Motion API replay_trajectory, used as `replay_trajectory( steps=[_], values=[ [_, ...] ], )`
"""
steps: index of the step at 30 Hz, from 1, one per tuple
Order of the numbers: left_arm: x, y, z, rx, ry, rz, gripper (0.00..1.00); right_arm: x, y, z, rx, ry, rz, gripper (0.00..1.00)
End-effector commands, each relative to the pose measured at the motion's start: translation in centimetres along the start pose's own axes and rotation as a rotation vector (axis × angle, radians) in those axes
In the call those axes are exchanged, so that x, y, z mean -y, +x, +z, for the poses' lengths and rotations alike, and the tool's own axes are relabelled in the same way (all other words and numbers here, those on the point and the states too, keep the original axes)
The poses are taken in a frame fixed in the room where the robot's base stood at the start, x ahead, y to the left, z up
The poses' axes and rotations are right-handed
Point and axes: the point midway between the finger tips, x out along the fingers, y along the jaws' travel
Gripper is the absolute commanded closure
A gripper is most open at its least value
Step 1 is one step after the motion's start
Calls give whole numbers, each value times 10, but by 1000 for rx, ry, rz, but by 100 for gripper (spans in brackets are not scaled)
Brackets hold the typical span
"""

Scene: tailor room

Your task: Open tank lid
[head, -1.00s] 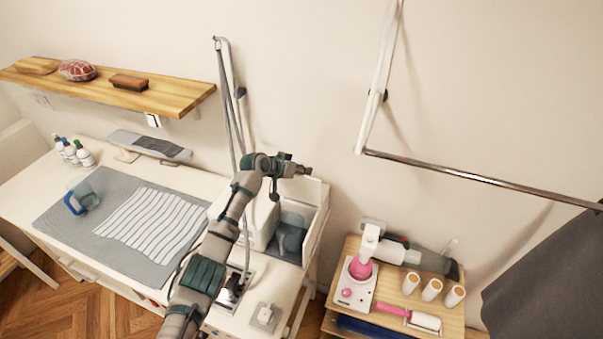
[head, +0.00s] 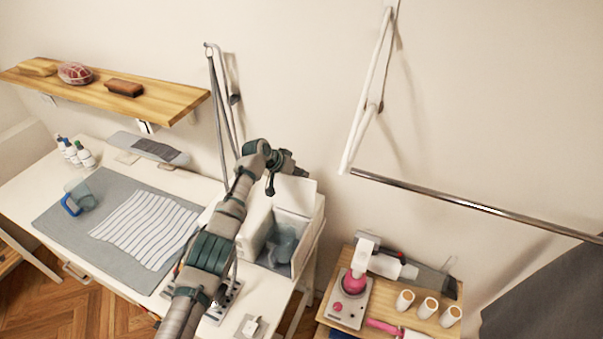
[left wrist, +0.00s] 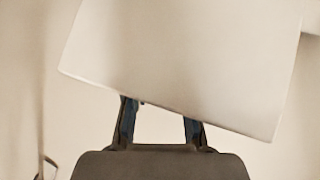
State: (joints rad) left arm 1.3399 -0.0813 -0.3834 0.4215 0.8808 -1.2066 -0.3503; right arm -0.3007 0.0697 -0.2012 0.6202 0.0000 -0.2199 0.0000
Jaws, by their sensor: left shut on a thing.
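The white tank (head: 309,238) stands at the right end of the ironing table, and its inside shows from above. The tank lid (head: 297,193) is a white panel raised at the tank's back edge, partly behind my gripper. My left gripper (head: 303,174) is at the upper edge of the lid and shut on it. In the left wrist view the pale lid (left wrist: 185,60) fills the upper middle, tilted, and hides the fingertips of my left gripper (left wrist: 158,112). A bluish translucent container (head: 284,243) sits inside the tank. My right gripper is not in view.
A grey mat (head: 62,215) with a striped cloth (head: 146,227) lies on the table left of my arm. A wooden side table (head: 443,333) with a pink-and-white device (head: 350,297) and several white spools stands at right. A metal rail (head: 450,200) hangs at upper right.

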Motion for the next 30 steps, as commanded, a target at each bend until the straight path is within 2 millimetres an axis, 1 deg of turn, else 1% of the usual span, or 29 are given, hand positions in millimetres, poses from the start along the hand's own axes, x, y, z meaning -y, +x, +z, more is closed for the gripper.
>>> replay_trajectory(
  steps=[1,2,3,5,6,19,22,26,30],
  values=[
    [5,10,16,33,-14,-1,100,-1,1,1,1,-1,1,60],
    [5,10,16,34,-14,-1,100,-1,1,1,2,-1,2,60],
    [5,10,16,34,-14,-2,74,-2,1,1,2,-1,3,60],
    [5,10,16,33,-14,-2,59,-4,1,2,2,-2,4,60],
    [5,10,16,33,-14,-2,50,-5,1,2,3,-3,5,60],
    [4,9,14,29,-13,1,50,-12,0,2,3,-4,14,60],
    [4,6,13,27,-13,2,50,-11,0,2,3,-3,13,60],
    [5,-5,11,22,-11,3,50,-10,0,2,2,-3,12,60],
    [3,-25,10,18,-7,-2,50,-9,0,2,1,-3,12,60]
  ],
)
